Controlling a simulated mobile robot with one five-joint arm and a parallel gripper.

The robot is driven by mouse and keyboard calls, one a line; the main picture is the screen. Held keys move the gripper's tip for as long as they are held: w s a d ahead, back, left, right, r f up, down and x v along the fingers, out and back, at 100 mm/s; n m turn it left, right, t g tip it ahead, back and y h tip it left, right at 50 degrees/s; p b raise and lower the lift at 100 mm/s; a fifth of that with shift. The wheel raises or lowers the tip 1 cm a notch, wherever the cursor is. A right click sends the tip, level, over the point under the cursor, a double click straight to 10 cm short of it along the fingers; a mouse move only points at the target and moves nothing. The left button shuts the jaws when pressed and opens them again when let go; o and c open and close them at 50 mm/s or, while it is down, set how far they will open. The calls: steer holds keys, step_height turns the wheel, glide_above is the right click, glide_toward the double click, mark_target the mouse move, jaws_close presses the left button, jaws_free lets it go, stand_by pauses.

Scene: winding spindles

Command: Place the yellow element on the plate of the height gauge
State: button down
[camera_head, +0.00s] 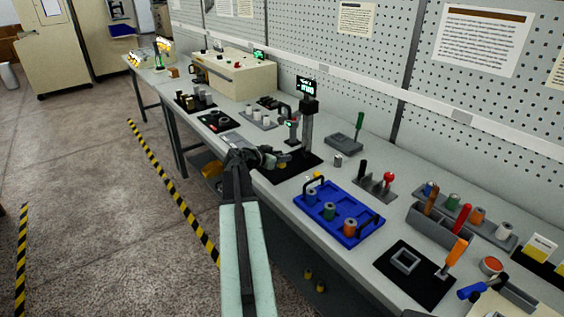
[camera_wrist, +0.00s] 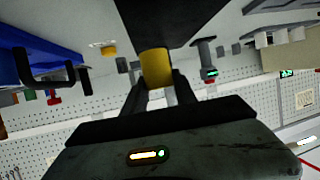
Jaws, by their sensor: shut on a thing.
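The height gauge (camera_head: 308,128) is a grey upright column with a black head and a small lit display. It stands on a black base (camera_head: 304,170) on the bench. My gripper (camera_head: 274,160) is just left of the column's foot, over the base's left side. In the wrist view, which looks upside down, my gripper (camera_wrist: 157,88) is shut on the yellow element (camera_wrist: 155,66), a short cylinder. The yellow element also shows small at my fingertips in the head view (camera_head: 283,160). A dark surface lies close beyond it in the wrist view. I cannot tell whether the element touches anything.
A blue tray (camera_head: 373,224) with handles and several spindles stands to the right. A small grey cylinder (camera_head: 338,160) is right of the gauge. A smaller stand with a green display (camera_head: 291,128) is left of the column. The pegboard wall is behind.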

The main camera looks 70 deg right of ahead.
steer(key=d, duration=0.1)
steer(key=w+d, duration=0.1)
steer(key=d, duration=0.2)
steer(key=shift+w+d+f, duration=0.2)
steer(key=shift+w+f, duration=0.05)
steer(key=shift+w, duration=0.1)
steer(key=f+b, duration=0.4)
steer(key=shift+d, duration=0.2)
steer(key=shift+r, duration=0.25)
steer(key=shift+f, duration=0.2)
steer(key=c, duration=1)
jaws_free()
